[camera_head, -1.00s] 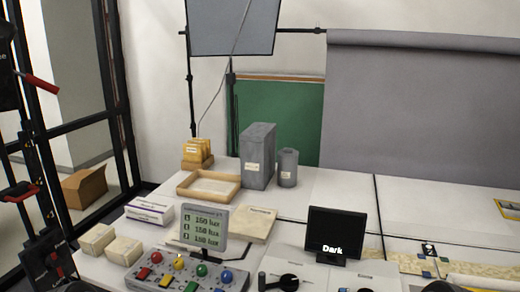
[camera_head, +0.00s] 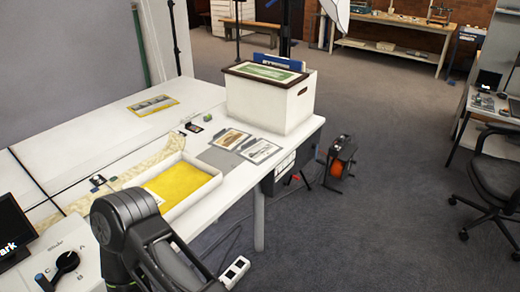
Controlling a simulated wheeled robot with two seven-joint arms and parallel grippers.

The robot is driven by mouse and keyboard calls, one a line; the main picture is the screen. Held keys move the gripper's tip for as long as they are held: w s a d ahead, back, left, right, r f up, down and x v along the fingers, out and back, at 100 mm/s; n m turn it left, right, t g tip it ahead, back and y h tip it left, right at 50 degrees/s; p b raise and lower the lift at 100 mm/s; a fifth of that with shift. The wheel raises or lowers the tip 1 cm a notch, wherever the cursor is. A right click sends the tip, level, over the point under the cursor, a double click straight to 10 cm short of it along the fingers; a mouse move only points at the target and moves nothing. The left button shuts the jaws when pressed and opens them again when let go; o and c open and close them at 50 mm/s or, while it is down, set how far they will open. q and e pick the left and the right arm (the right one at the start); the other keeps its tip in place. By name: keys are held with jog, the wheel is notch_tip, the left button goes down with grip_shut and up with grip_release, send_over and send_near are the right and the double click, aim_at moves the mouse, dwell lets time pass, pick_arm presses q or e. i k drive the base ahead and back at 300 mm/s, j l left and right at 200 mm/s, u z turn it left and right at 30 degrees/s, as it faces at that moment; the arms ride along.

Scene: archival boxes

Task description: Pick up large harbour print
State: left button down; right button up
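No print carries a readable name, so I cannot tell for sure which is the large harbour print. A dark-framed print with a green picture (camera_head: 263,72) lies flat on top of a white archival box (camera_head: 262,108). Two smaller prints lie flat on the table in front of the box: a brownish one (camera_head: 231,138) and a greyer one (camera_head: 260,150). Neither of my grippers shows; only a dark part of my arm stands at the bottom, near the tray.
A white tray with a yellow lining (camera_head: 182,187) sits near the table's front edge. A yellow-edged strip (camera_head: 153,105) lies farther back. A black stand with an orange reel (camera_head: 338,160) is on the floor right of the table. Open grey floor spreads to the right.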

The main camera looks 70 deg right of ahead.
aim_at(256, 152)
jog(key=z, duration=2.3)
jog(key=i+l, duration=0.6)
jog(key=i, duration=0.15)
jog(key=i+l, duration=0.6)
jog(key=i, duration=0.15)
jog(key=i+l, duration=0.6)
jog(key=i, duration=0.15)
